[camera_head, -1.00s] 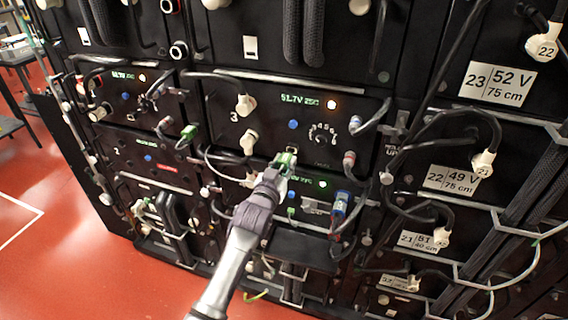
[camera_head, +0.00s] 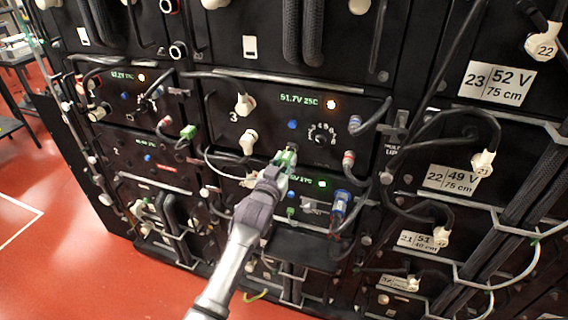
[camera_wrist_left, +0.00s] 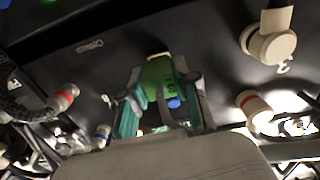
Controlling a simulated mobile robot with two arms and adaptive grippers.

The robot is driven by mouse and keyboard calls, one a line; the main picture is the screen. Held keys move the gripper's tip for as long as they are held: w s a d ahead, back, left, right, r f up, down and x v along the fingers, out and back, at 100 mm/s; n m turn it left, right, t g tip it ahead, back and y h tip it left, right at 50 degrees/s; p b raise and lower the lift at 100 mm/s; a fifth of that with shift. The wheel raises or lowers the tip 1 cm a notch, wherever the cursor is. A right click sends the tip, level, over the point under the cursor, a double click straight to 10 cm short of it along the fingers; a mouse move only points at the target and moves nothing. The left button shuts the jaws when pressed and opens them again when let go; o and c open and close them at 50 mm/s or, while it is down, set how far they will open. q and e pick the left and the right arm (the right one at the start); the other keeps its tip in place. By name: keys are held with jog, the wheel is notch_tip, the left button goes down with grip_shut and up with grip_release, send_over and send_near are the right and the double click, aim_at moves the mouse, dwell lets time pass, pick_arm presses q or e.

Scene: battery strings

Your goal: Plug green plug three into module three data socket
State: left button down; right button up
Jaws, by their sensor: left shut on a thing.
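Module three (camera_head: 262,118) is the black panel marked 3, with a lit display, an orange light and a dial. My left gripper (camera_head: 281,171) is at its lower edge, shut on a green plug (camera_head: 286,157). In the left wrist view, the green plug (camera_wrist_left: 157,78) sits between the two fingers, its far end against or very near the dark panel face. The data socket is hidden or too small to make out at the plug's tip. I cannot tell whether the plug is in it. My right gripper is not in view.
White connectors (camera_head: 246,104) with cables sit left of the plug, and a red-banded connector (camera_head: 348,160) sits to its right. A blue connector (camera_head: 340,205) is below right. Another green plug (camera_head: 188,132) hangs at the left module. Cables crowd the rack.

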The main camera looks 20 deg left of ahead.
pick_arm(q)
jog(key=shift+w+b, duration=0.45)
jog(key=shift+w, duration=0.55)
jog(key=shift+r, duration=0.15)
jog(key=c, duration=1.2)
grip_release()
jog(key=shift+c, duration=0.2)
jog(key=o, duration=0.5)
jog(key=shift+w, duration=0.15)
jog(key=shift+c, duration=0.2)
jog(key=s, duration=1.2)
jog(key=shift+a, duration=0.15)
